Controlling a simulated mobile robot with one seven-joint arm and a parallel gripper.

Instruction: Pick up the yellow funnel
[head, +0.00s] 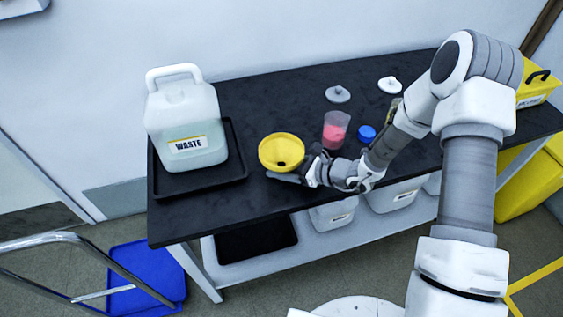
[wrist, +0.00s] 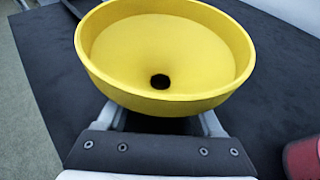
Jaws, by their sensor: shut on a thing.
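The yellow funnel (head: 281,146) is a round open bowl with a dark hole at its bottom, near the front of the black bench. In the wrist view the funnel (wrist: 165,55) fills the upper middle, mouth up and roughly level. My gripper (head: 297,174) is at the funnel's near right side in the head view. In the wrist view the two fingers of my gripper (wrist: 163,118) reach under the bowl and are shut on the funnel. The fingertips and the funnel's stem are hidden below the bowl. I cannot tell whether the funnel is clear of the bench.
A waste jug (head: 186,122) stands in a black tray (head: 200,183) at left. A beaker with pink liquid (head: 335,131), a blue cap (head: 367,133), a grey lid (head: 338,94) and a white lid (head: 390,84) are to the right. Bare bench (head: 262,98) lies behind the funnel.

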